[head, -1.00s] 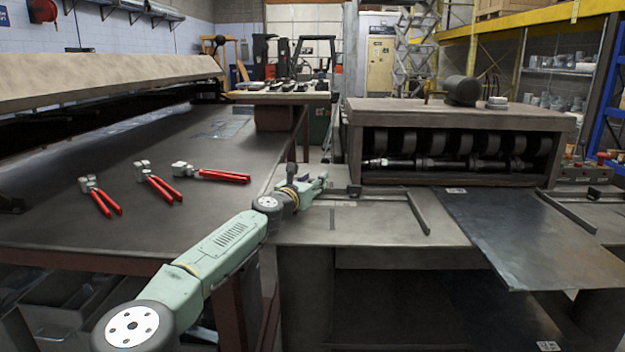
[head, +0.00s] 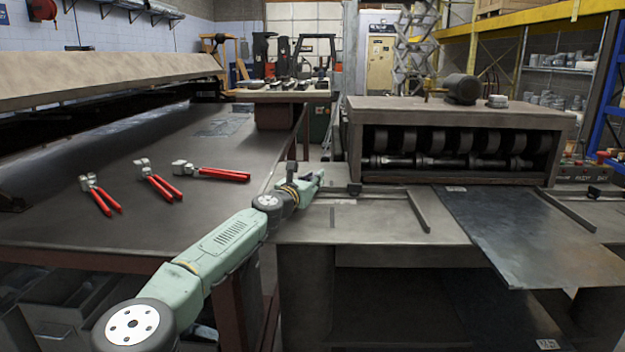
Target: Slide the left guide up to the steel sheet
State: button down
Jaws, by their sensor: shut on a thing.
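The left guide (head: 419,212) is a dark narrow bar on the machine's feed table, with a dark block (head: 354,189) to its left along the machine's front. The steel sheet (head: 535,238) is a dark flat plate lying under the rollers' front and overhanging the table's front edge. A strip of bare table separates the guide from the sheet's left edge. My gripper (head: 318,180) is at the table's left end, left of the dark block, and shut on part of the left guide. Its fingers are small here, and the exact contact is hard to make out.
The roller machine (head: 455,140) stands behind the sheet. A large workbench (head: 90,200) on the left carries several red-handled tools (head: 222,174).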

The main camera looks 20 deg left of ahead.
jog(key=shift+d, duration=0.1)
jog(key=p, duration=0.4)
send_over(360, 197)
jog(key=a, duration=0.3)
jog(key=shift+w+r, duration=0.2)
jog(key=shift+w+d+f, duration=0.1)
jog(key=shift+d+f, duration=0.05)
jog(key=shift+d, duration=0.1)
jog(key=c, duration=1.6)
grip_release()
jog(key=shift+o, duration=0.7)
jog(key=shift+a, duration=0.15)
jog(key=shift+a, duration=0.1)
